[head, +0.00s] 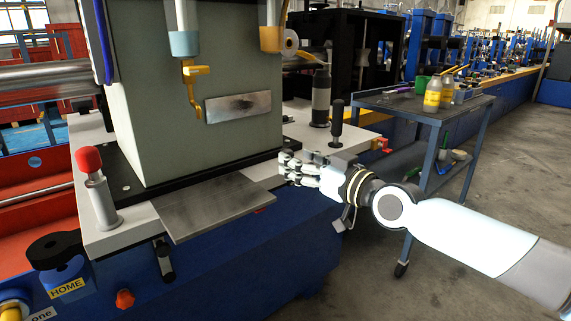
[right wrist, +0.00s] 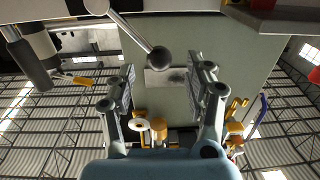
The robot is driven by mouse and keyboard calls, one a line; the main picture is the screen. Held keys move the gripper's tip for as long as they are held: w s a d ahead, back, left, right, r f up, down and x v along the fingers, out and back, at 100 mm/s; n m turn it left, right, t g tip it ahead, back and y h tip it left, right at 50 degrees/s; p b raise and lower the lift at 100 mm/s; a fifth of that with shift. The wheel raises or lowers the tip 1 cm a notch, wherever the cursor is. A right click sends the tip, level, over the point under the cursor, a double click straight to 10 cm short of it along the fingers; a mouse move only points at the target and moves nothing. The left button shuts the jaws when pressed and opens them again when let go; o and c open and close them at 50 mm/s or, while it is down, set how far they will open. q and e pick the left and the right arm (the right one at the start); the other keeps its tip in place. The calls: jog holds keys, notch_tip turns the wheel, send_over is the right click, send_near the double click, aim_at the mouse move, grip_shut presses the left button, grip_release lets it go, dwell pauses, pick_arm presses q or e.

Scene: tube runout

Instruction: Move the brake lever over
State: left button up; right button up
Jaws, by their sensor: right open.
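A lever with a bare metal rod and a dark ball knob (right wrist: 160,59) shows in the right wrist view, its ball between the open fingers and apart from both. I take it as the brake lever; no label shows. In the head view my right gripper (head: 287,168) is at the front right of the machine's table, beside the flat metal plate, and seems to hide the ball. In the right wrist view this gripper (right wrist: 164,92) is open and empty. My left gripper is out of view.
A red-knobbed post (head: 88,160) and a black-handled post (head: 337,124) stand on the machine table. The flat metal plate (head: 215,205) juts from its front edge. A grey column (head: 190,110) rises behind. A cart (head: 400,104) with bottles stands at right; floor beyond is clear.

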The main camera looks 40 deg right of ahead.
jog(key=w+b, duration=0.1)
jog(key=w, duration=0.3)
jog(key=shift+a+f, duration=0.1)
jog(key=shift+a, duration=0.05)
jog(key=shift+w, duration=0.25)
jog(key=c, duration=0.8)
jog(key=shift+c, duration=1.2)
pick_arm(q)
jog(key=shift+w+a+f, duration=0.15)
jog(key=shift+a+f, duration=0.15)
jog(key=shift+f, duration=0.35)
pick_arm(e)
grip_shut()
